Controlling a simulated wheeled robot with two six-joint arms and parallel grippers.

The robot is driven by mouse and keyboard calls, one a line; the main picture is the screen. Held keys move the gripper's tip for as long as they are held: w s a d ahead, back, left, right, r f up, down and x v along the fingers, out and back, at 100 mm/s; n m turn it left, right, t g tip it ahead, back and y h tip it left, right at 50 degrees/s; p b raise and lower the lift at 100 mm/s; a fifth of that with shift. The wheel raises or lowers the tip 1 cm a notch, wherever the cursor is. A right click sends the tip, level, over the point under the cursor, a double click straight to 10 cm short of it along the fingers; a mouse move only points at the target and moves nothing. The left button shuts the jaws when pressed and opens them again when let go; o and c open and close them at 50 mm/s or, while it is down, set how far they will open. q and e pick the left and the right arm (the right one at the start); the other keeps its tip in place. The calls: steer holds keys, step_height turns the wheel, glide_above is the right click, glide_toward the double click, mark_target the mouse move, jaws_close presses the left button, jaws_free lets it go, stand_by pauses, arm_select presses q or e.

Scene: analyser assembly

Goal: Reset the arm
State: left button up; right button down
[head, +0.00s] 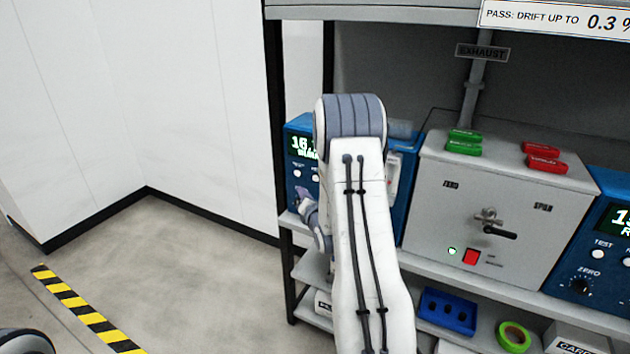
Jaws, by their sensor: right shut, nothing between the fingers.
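My right arm (362,240) rises from the bottom middle and bends at a grey elbow (350,118) in front of the shelf. Its far part is mostly hidden behind the upper link. A small grey and white part of my right wrist and gripper (309,214) shows left of the link, close to the left blue instrument (298,178). The gripper is shut and empty; its fingertips are hard to make out. My left gripper is out of view.
A grey box (440,215) with a black-handled valve (490,226) stands on the shelf, with green (464,142) and red (544,158) pieces on top. Another blue instrument (590,262) is at right. Below are a blue tray (428,312) and green tape roll (514,337).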

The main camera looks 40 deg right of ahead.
stand_by(0.6)
steer(key=w+a+r+m+g+y+p, duration=0.1)
steer(key=a+m+g+y, duration=0.15)
steer(key=a, duration=0.75)
steer(key=a+r+m+g+y+p, duration=0.1)
steer(key=a+r+m+y, duration=0.15)
steer(key=a, duration=0.85)
steer(key=s+a+r+m+g+y+p, duration=0.1)
steer(key=s+a+m+g+y, duration=0.3)
steer(key=s+a, duration=0.9)
steer(key=s+a+r+m+g+h+p, duration=0.1)
steer(key=s+a+m+g, duration=0.3)
steer(key=s, duration=0.7)
steer(key=s+a+r+m+g, duration=0.2)
steer(key=s+a+m+g, duration=0.1)
steer(key=s, duration=0.8)
steer(key=shift+s+a+r+m+g+h+p, duration=0.15)
steer(key=shift+a+r+m+g+h+p, duration=0.1)
steer(key=shift+a+m+g+h+p, duration=0.2)
steer(key=shift+d, duration=0.1)
